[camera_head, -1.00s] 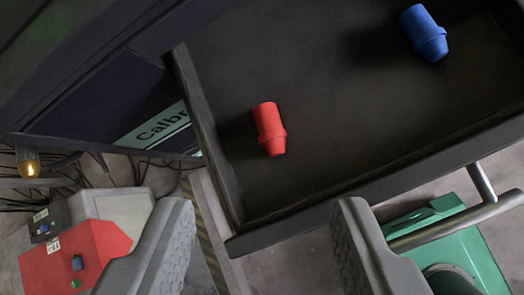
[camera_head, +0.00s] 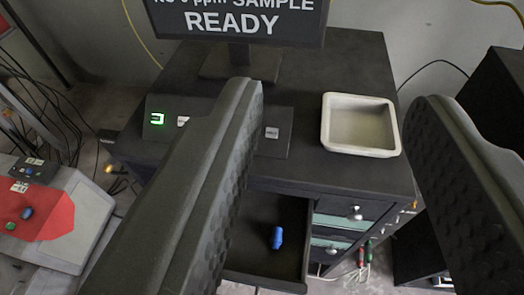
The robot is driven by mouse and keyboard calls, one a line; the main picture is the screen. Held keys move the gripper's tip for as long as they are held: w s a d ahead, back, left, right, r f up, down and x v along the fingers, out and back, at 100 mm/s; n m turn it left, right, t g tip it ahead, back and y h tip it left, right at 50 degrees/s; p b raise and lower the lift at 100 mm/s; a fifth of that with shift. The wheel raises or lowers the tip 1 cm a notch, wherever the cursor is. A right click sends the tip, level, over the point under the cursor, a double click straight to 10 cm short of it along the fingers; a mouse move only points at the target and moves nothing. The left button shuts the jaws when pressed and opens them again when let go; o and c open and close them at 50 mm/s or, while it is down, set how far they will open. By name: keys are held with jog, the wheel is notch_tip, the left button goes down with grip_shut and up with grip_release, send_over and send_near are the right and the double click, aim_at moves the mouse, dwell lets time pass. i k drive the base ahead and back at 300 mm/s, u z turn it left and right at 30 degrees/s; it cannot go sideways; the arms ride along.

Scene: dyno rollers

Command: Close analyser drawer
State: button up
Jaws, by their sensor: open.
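The analyser drawer (camera_head: 262,278) stands pulled out of the front of the dark cabinet (camera_head: 345,178). A blue cup-shaped piece (camera_head: 277,238) lies on its dark floor. The drawer's left part is hidden behind my left finger, and its handle does not show. The red piece seen earlier is not visible now. My gripper (camera_head: 338,98) is open and empty, its two grey fingers wide apart in front of the cabinet. No contact with the drawer can be seen.
A beige tray (camera_head: 390,150) and a display reading READY (camera_head: 236,22) stand on the cabinet top. Small drawers with knobs (camera_head: 354,213) are right of the open drawer. A red-topped control box (camera_head: 48,222) is at left; a black unit (camera_head: 494,100) is at right.

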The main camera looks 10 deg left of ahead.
aim_at(251, 260)
jog(key=z, duration=0.55)
jog(key=k, duration=1.5)
jog(key=u, duration=0.5)
jog(key=i, duration=1)
